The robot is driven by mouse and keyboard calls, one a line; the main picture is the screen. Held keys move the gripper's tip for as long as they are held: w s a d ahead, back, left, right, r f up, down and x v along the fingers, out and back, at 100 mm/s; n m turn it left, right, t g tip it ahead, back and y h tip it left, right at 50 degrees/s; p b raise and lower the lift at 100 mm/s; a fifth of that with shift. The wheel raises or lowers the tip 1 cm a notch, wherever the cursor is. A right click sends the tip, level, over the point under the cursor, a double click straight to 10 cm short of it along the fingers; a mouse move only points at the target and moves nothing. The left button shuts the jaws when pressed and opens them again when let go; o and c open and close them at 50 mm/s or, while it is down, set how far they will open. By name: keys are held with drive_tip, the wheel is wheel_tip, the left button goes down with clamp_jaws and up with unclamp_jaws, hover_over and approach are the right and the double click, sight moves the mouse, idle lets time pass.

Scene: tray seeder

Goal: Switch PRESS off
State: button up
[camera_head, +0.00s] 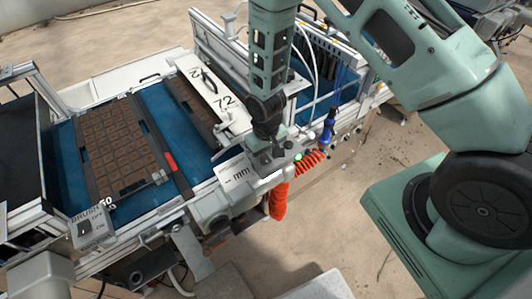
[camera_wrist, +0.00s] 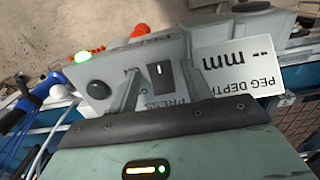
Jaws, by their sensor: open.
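The PRESS switch (camera_wrist: 160,76) is a dark rocker with a white mark, set in a grey box (camera_wrist: 145,56) in the wrist view. The label PRESS reads upside down there. My gripper (camera_wrist: 161,60) is open, with its two grey fingers on either side of the switch. I cannot tell whether they touch the box. In the head view my gripper (camera_head: 268,148) is over the box at the machine's front edge, and my arm hides the switch. A lit green lamp (camera_wrist: 82,57) and a round black knob (camera_wrist: 98,90) are beside the switch.
A white PEG DEPTH display (camera_wrist: 238,68) adjoins the box. An orange coiled hose (camera_head: 278,200) and a blue-handled tool (camera_head: 327,130) hang close by. A BRUSH switch box (camera_head: 92,228) is at the front left. A soil-filled tray (camera_head: 99,192) lies on the blue belt (camera_head: 185,140).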

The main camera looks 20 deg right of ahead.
drive_tip(key=shift+f, duration=0.1)
drive_tip(key=c, duration=1)
drive_tip(key=shift+w+a+f+g+h+b, duration=0.15)
drive_tip(key=shift+w+g+b, duration=0.15)
drive_tip(key=shift+g+b, duration=0.45)
drive_tip(key=shift+w+g+h+b, duration=0.15)
drive_tip(key=shift+w+g+b, duration=0.25)
drive_tip(key=shift+g, duration=0.55)
drive_tip(key=shift+g+b, duration=0.55)
drive_tip(key=shift+g, duration=0.25)
drive_tip(key=shift+r, duration=0.2)
drive_tip(key=o, duration=1)
